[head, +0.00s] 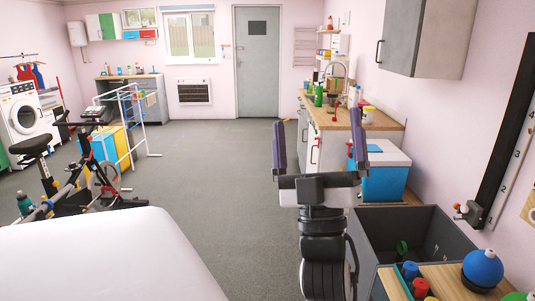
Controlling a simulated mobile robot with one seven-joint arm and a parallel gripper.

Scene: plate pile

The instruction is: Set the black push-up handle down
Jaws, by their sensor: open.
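My gripper (318,126) is raised in the middle right of the head view, its two dark purple fingers spread wide. It is open, and I see nothing between the fingers. I cannot make out a black push-up handle anywhere in this view. A dark grey open bin (440,222) stands to the lower right of my gripper, with a small green object (402,248) inside. Part of the bin's inside is hidden.
A wooden surface (450,284) at the lower right holds a blue ball (483,267) and small coloured items. A blue box with a white lid (380,180) stands behind the bin. An exercise bike (75,170) is at left. The middle floor (225,175) is clear.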

